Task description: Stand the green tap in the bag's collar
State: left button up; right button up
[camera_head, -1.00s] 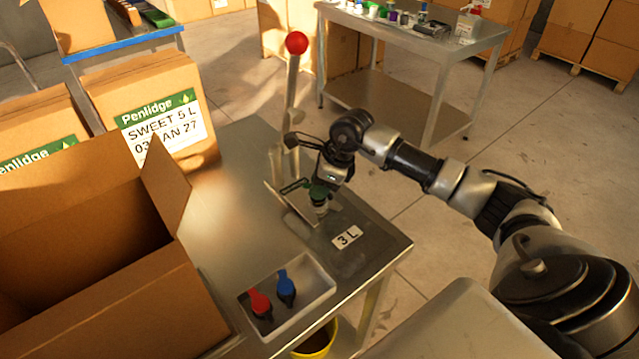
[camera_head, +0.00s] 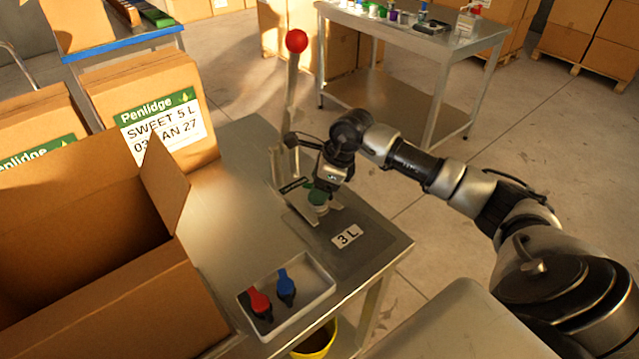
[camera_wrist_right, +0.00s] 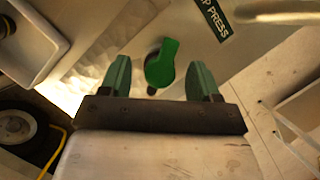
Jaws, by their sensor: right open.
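The green tap (camera_head: 317,196) is at the press on the steel bench, below my right gripper. In the right wrist view the tap (camera_wrist_right: 161,64) shows its flat green lever and a dark spout. My right gripper (camera_wrist_right: 160,75) is open, with one green-padded finger on each side of the tap and gaps visible between. Crinkled clear film, probably the bag (camera_wrist_right: 107,48), lies beside the tap. The collar is hidden under the tap, so I cannot tell how the tap sits in it. My left gripper is out of view.
The press lever with a red ball (camera_head: 297,41) rises behind my right gripper. A white tray (camera_head: 318,300) holds a red tap (camera_head: 259,302) and a blue tap (camera_head: 286,286). A 3 L label (camera_head: 347,235) lies in front. An open carton (camera_head: 95,290) fills the left.

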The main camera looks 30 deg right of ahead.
jog(key=shift+r, duration=0.1)
jog(key=b+v, duration=0.2)
jog(key=v, duration=0.8)
jog(key=shift+s+r, duration=0.15)
jog(key=shift+r, duration=0.15)
jog(key=shift+d+f, duration=0.1)
